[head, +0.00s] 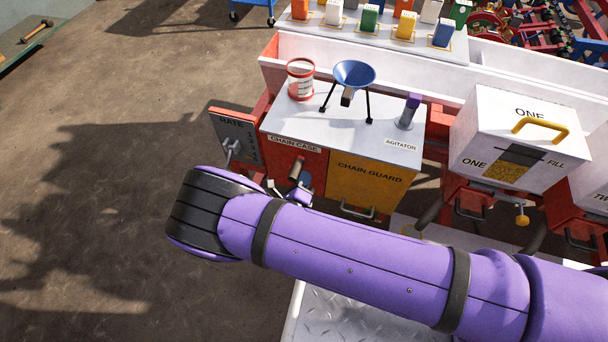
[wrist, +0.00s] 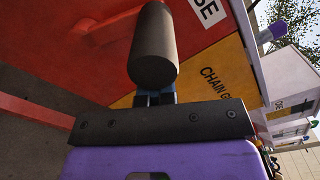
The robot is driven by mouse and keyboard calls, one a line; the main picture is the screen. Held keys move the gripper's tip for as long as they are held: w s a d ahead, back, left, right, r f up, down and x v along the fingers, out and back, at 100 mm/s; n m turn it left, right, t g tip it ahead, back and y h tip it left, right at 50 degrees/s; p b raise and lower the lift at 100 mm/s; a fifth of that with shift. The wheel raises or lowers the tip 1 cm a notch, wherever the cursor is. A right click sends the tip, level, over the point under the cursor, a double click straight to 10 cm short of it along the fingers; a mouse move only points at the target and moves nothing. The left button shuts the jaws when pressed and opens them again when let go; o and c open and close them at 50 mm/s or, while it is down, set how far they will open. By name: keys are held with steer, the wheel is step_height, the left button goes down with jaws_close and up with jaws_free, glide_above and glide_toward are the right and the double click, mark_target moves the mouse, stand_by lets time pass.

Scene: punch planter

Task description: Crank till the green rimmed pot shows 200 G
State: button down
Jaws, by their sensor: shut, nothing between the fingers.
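A clear pot with a red rim and a printed scale (head: 300,82) stands on the white top of the machine; its reading is too small to make out. I see no green-rimmed pot. A dark cylindrical crank grip (head: 297,169) sticks out from the red CHAIN CASE front (head: 283,155). The same grip (wrist: 153,50) fills the upper middle of the wrist view, end towards the camera. My gripper (wrist: 154,98) is shut and empty, its blue fingertips just below and partly behind the grip; whether they touch is unclear. In the head view, my purple arm partly hides my gripper (head: 304,190).
A blue funnel (head: 354,74) on a black stand and the AGITATOR knob (head: 411,106) are on the machine top. A RATE lever panel (head: 236,137) is at its left, a yellow CHAIN GUARD (head: 365,184) at right. A white ONE FILL box (head: 510,135) stands further right. Open floor lies left.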

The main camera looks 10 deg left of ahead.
steer(key=shift+d+f, duration=0.1)
steer(key=shift+d, duration=0.05)
steer(key=shift+s+d+f, duration=0.15)
steer(key=shift+d+f, duration=0.05)
steer(key=shift+d, duration=0.25)
steer(key=s, duration=0.9)
steer(key=shift+a, duration=0.35)
steer(key=shift+w, duration=0.1)
